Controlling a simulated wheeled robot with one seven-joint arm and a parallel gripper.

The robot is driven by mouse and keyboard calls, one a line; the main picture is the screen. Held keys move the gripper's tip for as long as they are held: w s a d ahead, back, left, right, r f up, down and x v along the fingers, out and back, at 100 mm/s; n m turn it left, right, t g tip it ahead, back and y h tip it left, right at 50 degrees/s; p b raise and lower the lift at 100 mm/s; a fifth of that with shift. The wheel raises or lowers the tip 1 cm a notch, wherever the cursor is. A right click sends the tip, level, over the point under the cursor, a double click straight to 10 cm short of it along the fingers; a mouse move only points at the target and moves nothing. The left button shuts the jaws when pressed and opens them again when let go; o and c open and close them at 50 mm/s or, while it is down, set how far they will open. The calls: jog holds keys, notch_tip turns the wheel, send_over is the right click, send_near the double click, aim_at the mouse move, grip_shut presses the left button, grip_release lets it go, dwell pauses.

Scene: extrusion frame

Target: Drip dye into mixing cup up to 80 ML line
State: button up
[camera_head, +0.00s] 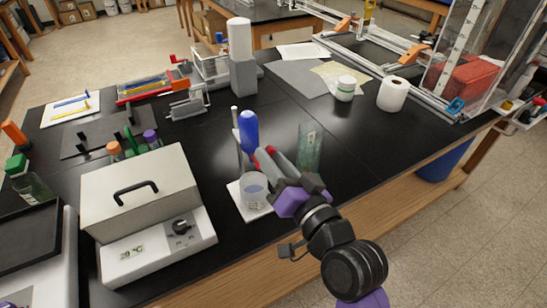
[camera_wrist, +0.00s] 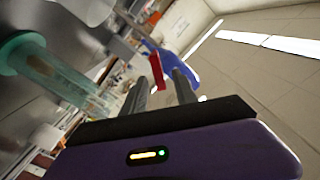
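A clear mixing cup (camera_head: 253,190) with pale bluish liquid low inside stands on a white base plate at the bench's front edge. Its scale marks are too small to read. A blue bottle (camera_head: 248,130), seemingly the dye, stands out above the cup. In the wrist view the blue bottle (camera_wrist: 184,62) lies across the fingertips, its narrow end toward the upper left.
A thin upright rod (camera_head: 236,140) rises beside the cup. A greenish glass cylinder (camera_head: 310,145) stands close right of my gripper. A beige heating box (camera_head: 140,190) is at left. A white jar (camera_head: 346,88) and paper roll (camera_head: 392,94) stand behind right. Bench right of the cylinder is clear.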

jog(key=shift+c, duration=0.4)
grip_shut()
jog(key=shift+s+a+r+n+b, duration=0.2)
jog(key=shift+n+b, duration=0.4)
jog(key=shift+n, duration=0.6)
jog(key=shift+s+a+f+n+b, duration=0.25)
jog(key=shift+n+b, duration=0.35)
jog(key=shift+n, duration=0.6)
jog(key=shift+s+a+r+n+b, duration=0.1)
jog(key=shift+a+r+n+b, duration=0.35)
jog(key=shift+n, duration=0.75)
jog(key=shift+d+f, duration=0.1)
jog(key=shift+f, duration=0.05)
jog(key=shift+o, duration=0.4)
grip_release()
